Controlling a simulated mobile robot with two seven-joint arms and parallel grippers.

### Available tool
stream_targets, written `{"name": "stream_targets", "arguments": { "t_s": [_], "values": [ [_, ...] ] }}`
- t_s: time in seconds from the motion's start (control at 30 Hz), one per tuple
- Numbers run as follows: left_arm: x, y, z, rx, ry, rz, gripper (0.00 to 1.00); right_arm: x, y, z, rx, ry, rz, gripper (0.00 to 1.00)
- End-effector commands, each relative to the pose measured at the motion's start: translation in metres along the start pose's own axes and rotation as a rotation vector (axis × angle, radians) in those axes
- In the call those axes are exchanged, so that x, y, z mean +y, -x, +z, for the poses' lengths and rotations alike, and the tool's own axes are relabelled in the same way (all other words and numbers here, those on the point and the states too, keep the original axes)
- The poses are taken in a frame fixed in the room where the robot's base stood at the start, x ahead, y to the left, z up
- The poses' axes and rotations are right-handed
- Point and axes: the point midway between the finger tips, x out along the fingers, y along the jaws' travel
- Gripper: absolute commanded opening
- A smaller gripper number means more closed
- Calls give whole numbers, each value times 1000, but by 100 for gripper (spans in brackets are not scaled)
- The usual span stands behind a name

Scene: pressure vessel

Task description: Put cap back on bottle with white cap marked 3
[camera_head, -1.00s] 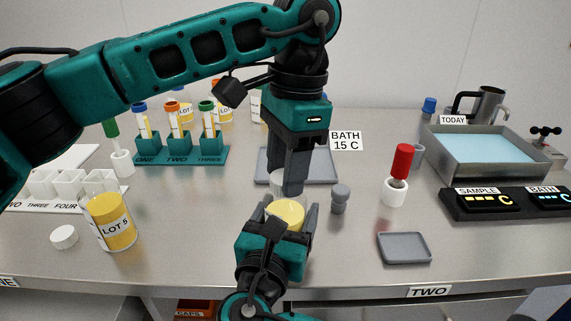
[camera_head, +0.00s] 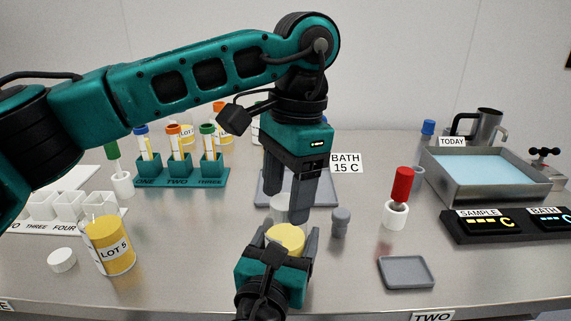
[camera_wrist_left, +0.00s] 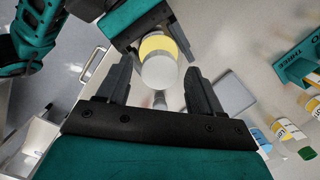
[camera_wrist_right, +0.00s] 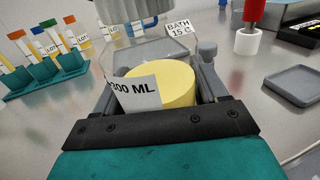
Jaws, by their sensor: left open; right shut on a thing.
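My right gripper (camera_head: 290,236) is shut on a clear container with yellow contents (camera_head: 285,240). In the right wrist view its label reads "300 ML" (camera_wrist_right: 136,92). My left gripper (camera_head: 299,206) is open just above the container, fingers pointing down on either side of its clear upper part. In the left wrist view a pale round disc (camera_wrist_left: 160,72) shows at the container's top; I cannot tell whether it is a cap or glass. A plain white cap (camera_head: 62,260) lies on the table at left beside a yellow "LOT 5" bottle (camera_head: 108,245). No mark 3 is legible.
A grey stoppered piece (camera_head: 340,222) stands close right of the grippers. A grey tray (camera_head: 407,272) lies at front right, with a red-topped holder (camera_head: 397,208) behind it. A teal tube rack (camera_head: 180,180) stands behind left; a water bath (camera_head: 485,170) is back right.

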Motion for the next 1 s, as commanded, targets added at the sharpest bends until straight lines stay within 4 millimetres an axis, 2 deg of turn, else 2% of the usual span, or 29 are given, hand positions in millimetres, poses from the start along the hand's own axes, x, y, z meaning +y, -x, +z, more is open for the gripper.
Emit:
{"name": "stream_targets", "arguments": {
  "t_s": [0.17,1.0],
  "values": [
    [-1,6,1,9,277,-1,66,0,0,0,1,1,0,0],
    [-2,40,5,40,1903,62,66,0,0,0,1,1,0,0]
  ]
}}
